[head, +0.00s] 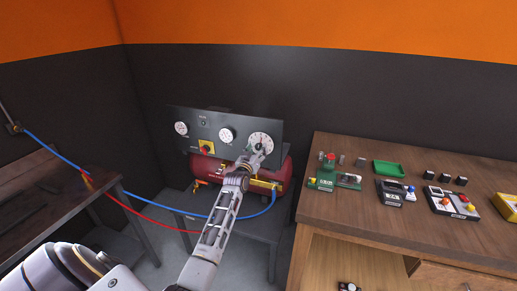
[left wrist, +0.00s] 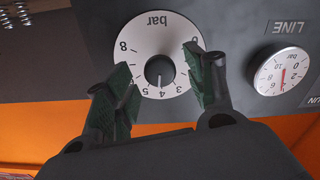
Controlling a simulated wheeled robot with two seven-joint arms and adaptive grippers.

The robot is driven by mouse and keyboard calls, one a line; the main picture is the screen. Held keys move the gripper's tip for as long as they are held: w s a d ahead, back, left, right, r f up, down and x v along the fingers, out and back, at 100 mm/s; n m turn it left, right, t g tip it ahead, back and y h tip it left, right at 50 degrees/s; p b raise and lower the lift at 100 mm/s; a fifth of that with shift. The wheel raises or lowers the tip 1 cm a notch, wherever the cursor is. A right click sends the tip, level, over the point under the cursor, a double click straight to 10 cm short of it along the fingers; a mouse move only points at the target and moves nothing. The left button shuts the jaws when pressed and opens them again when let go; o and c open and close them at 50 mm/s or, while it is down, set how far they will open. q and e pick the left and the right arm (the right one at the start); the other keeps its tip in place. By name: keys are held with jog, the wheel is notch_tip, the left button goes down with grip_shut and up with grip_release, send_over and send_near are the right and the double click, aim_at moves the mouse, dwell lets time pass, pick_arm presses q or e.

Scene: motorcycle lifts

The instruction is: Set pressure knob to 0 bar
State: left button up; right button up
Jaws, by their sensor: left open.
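The pressure knob is a dark round knob in the middle of a white dial marked "bar" (head: 264,138) at the right end of the dark panel. In the left wrist view, which is upside down, the knob (left wrist: 159,70) is centred with its pointer near the 4. My left gripper (head: 257,155) is in front of this dial. In the left wrist view its green-padded fingers (left wrist: 162,76) are open on either side of the knob, with gaps visible between pads and knob. They cover parts of the dial's sides. My right gripper is out of view.
A "LINE" gauge (left wrist: 283,73) is beside the dial. The panel also has another gauge (head: 181,128) and a red-and-yellow switch (head: 205,147). A red tank (head: 210,168) sits below, with blue and red hoses. A wooden bench (head: 400,225) with several small devices stands at right.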

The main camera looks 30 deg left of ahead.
pick_arm(q)
jog(key=shift+x, duration=1.2)
jog(key=shift+w, duration=0.1)
jog(key=c, duration=1)
